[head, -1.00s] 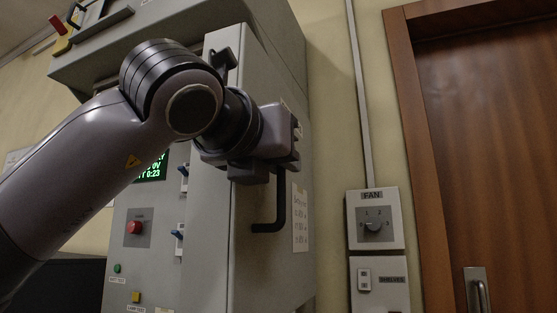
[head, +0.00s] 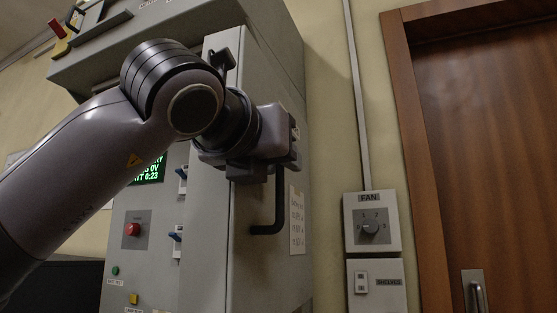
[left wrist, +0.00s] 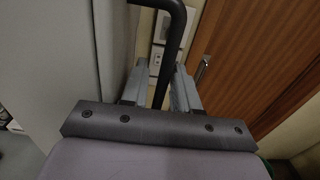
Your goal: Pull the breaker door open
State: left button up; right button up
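The breaker door (head: 250,260) is a grey panel on the cabinet; I cannot tell whether it is fully closed. Its black bar handle (head: 281,212) bends into the panel at its lower end. In the left wrist view the handle (left wrist: 176,35) comes down from the top and passes between the fingers. My left gripper (left wrist: 163,82) has its two fingers apart on either side of the bar, with a narrow gap visible. In the head view my left gripper (head: 292,140) hides the handle's upper part. My right gripper is in neither view.
The cabinet front left of the door carries a green screen (head: 150,171), a red button (head: 132,229) and blue-tipped switches (head: 176,236). A fan switch plate (head: 371,222) is on the wall to the right. A brown wooden door (head: 490,150) stands farther right.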

pick_arm(q)
jog(key=shift+f, duration=0.1)
jog(key=b+v, duration=0.2)
jog(key=v, duration=0.5)
jog(key=shift+s, duration=0.1)
dwell(0.5)
